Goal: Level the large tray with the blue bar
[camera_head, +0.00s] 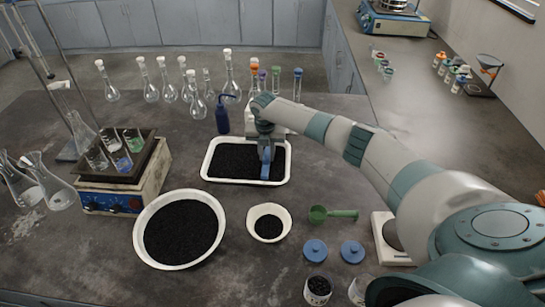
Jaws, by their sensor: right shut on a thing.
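The large white tray (205,172) lies on the dark bench in the middle of the view, filled with black granules (232,160). My right gripper (266,152) reaches in from the right and points down over the right half of the tray. It is shut on the blue bar (265,170), whose lower part is at the granules. Whether the bar presses into them is hard to tell. The gripper and arm hide part of the tray's far right side. My left gripper is not in view.
A large white bowl (140,240) and a small bowl (252,229), both with black granules, stand in front of the tray. A green scoop (335,213) and blue lids (315,250) lie to the right. A shaker (150,185) with beakers stands left. Flasks and a blue bottle (222,118) stand behind.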

